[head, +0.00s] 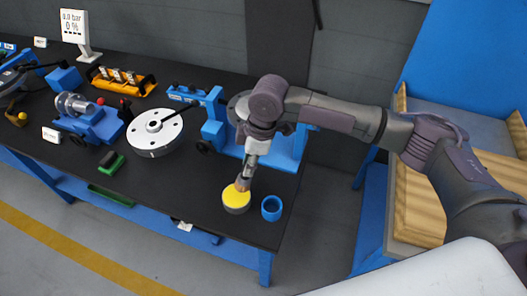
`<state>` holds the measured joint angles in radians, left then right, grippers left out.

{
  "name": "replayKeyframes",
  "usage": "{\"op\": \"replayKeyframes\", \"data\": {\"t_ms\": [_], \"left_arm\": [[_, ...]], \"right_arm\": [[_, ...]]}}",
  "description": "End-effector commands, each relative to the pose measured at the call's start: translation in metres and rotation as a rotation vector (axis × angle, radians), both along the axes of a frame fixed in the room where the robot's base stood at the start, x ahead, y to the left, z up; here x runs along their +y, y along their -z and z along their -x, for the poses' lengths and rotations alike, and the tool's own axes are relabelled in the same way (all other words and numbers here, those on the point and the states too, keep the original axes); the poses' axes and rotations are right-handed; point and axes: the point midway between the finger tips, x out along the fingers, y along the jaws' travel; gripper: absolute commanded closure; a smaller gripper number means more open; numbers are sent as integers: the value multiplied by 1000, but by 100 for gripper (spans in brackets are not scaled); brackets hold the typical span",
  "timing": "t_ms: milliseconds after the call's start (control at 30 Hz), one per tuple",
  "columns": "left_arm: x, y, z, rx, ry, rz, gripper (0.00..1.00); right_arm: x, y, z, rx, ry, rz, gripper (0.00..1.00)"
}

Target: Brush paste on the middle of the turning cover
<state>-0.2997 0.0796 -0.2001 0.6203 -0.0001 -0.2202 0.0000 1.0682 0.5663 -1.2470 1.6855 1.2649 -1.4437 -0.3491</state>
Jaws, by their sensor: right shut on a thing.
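My right gripper (250,168) points down over a round grey pot with yellow paste (235,196) near the front edge of the bench. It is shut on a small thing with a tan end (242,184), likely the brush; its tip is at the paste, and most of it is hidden. A pale round disc (236,106), perhaps the turning cover, stands on a blue fixture (212,131) behind my right wrist, which hides much of it. A flat white flanged disc with holes (146,142) lies on the bench to the left. My left gripper is out of view.
A blue cup (271,208) stands right of the paste pot. A blue vice-like device (92,124), a green block (111,162) and an orange rack (118,81) are farther left. A gauge display (75,27) stands at the back.

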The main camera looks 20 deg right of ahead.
Motion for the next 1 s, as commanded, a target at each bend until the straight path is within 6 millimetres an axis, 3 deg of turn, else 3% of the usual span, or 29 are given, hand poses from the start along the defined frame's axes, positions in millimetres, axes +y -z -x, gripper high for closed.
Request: {"op": "replayKeyframes", "data": {"t_ms": [33, 100, 367, 667, 1000], "left_arm": [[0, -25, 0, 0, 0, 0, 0], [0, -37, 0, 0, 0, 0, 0], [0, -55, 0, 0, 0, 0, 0], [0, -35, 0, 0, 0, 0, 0], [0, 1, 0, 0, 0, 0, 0]], "right_arm": [[3, -12, -4, 4, 4, -21, 100], [7, -10, -9, 1, 6, -53, 100], [12, -1, -19, -6, 11, -113, 100], [13, 19, -19, -7, 10, -117, 100], [12, 53, -20, -8, 9, -116, 100]]}}
